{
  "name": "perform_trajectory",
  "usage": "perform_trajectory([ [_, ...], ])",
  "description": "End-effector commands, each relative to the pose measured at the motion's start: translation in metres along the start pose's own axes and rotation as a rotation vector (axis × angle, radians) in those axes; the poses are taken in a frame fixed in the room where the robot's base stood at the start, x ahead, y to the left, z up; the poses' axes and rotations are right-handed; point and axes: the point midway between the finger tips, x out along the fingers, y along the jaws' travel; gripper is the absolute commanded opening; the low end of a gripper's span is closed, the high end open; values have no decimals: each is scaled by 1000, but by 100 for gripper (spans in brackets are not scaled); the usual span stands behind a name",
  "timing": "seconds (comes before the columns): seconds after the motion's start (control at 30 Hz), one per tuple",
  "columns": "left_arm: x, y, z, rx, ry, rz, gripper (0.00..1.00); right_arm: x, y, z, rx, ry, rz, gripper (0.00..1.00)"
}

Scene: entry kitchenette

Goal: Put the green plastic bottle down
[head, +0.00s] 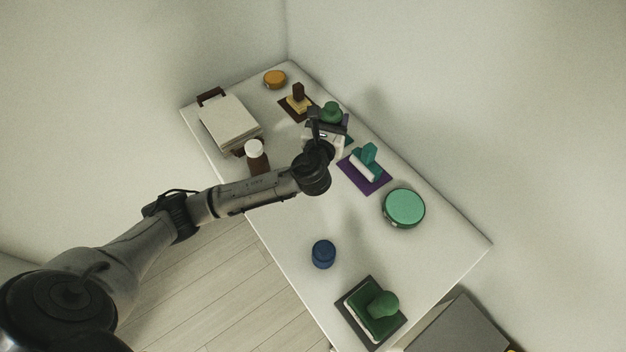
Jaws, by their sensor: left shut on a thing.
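My left gripper (327,124) is over the far half of the white table and is shut on a green thing, which I take for the green plastic bottle (331,111). Only its rounded green upper part shows, just beyond the jaws. The gripper and wrist hide the rest, so I cannot tell whether its base touches the table. A teal edge (347,142) shows beside the gripper. My right gripper is not in view.
On the white table (285,215) are a brown bottle with white cap (257,159), a pale stacked block (230,124), an orange disc (275,79), a yellow-brown stamp (298,101), a teal-white block (366,161) on a purple mat, a green round tin (404,208), a blue jar (323,254) and a green stamp (379,306).

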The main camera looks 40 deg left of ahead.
Motion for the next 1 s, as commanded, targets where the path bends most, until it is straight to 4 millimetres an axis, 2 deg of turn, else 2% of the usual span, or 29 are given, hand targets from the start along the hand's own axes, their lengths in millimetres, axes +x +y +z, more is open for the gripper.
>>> perform_trajectory([
  [0.03,8,5,-28,0,-1,22,38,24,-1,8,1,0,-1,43],
  [0.2,25,18,-64,1,-5,80,38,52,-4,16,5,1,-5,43],
  [0.3,32,24,-77,0,-7,103,38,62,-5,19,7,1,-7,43],
  [0.47,38,29,-92,1,-9,124,38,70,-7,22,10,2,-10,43],
  [0.8,40,31,-144,2,-8,131,38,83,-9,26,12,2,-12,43],
  [1.0,40,31,-154,1,-9,130,38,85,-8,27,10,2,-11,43],
])
